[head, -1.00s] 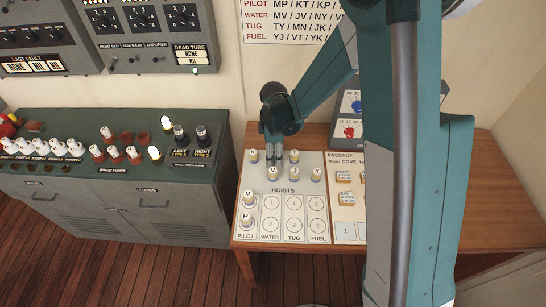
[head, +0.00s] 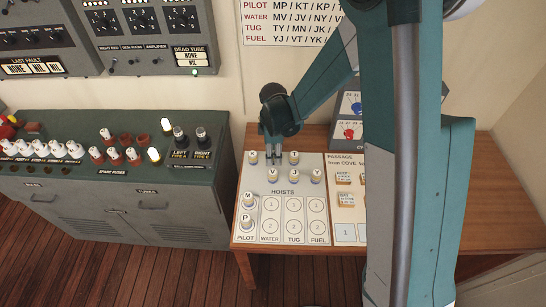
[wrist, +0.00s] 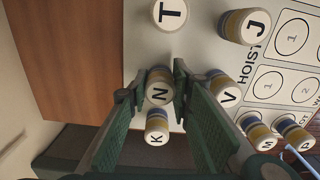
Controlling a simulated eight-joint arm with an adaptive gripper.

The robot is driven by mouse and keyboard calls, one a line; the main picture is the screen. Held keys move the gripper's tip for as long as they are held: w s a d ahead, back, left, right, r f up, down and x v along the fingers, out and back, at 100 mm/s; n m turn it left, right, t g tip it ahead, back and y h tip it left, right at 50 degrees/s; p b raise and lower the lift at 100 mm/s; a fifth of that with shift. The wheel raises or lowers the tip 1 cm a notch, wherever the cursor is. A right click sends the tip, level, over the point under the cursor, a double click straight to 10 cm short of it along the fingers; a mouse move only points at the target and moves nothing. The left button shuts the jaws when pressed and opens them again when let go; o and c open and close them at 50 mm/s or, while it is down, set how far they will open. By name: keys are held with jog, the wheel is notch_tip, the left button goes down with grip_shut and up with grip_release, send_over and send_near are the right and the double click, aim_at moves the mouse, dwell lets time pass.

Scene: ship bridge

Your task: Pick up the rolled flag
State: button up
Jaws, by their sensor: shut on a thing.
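The rolled flag marked N (wrist: 160,92) is a short upright roll with a white lettered top and a coloured band. It stands between the fingers of my gripper (wrist: 159,80) in the wrist view, and both fingers press its sides. In the head view my gripper (head: 273,160) points down at the back of the hoists board (head: 283,191), and its fingers hide the N roll. Rolls marked K (wrist: 156,138), V (wrist: 228,92), T (wrist: 170,14) and J (wrist: 254,26) stand around it, with K and V close to the fingers.
Rolls M (head: 248,199) and P (head: 246,221) stand in the pilot column. The water, tug and fuel circles are empty. A passage board (head: 345,218) lies right of the hoists board on the wooden table (head: 500,225). A green cabinet (head: 195,213) stands left.

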jog(key=shift+r, duration=4.95)
jog(key=shift+s, duration=0.15)
